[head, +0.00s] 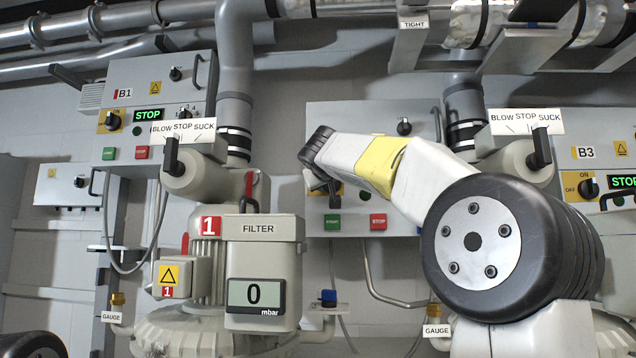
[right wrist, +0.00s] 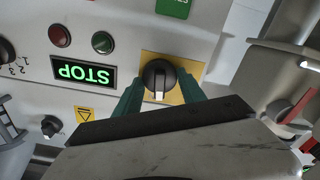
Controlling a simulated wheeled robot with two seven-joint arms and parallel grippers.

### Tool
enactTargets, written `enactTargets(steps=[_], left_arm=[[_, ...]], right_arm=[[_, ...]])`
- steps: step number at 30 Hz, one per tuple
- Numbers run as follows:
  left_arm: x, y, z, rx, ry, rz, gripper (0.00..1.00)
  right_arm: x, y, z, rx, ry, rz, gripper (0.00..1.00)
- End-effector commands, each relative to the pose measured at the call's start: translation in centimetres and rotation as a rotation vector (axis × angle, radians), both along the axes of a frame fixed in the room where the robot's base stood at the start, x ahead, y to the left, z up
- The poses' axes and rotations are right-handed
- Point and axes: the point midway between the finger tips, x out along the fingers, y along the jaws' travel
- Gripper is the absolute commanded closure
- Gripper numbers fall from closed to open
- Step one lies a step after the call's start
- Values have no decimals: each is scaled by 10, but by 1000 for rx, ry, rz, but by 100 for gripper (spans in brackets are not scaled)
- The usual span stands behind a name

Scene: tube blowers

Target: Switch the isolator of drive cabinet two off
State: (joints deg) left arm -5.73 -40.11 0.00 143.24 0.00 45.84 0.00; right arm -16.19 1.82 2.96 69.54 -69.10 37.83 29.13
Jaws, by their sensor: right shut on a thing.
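Drive cabinet two (head: 340,118) is the grey box in the middle of the head view, with its label and display hidden behind my right arm. Its isolator (right wrist: 157,74) is a black rotary knob with a white mark on a yellow plate, close up in the right wrist view. The white mark points to the bottom of that picture. My right gripper (right wrist: 160,98) has its green fingers on both sides of the knob, shut on it. In the head view the gripper (head: 322,182) is at the cabinet's lower left. My left gripper is not in view.
In the right wrist view a lit STOP display (right wrist: 84,74) sits beside the isolator, with a red lamp (right wrist: 60,36) and a green lamp (right wrist: 103,42). Below my right arm are a green button (head: 332,222) and a red stop button (head: 378,221). A filter unit (head: 262,255) stands in front.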

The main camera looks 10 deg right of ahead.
Motion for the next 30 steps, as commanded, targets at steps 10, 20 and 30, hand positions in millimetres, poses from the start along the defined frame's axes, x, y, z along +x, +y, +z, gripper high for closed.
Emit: enactTargets(steps=[10, 20, 30], left_arm=[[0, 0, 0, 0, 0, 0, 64], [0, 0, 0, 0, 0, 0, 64], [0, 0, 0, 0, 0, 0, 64]], right_arm=[[0, 1, -1, -304, 89, 1, 93], [0, 1, -1, -605, 175, 1, 93], [0, 2, -2, -915, 265, 2, 93]])
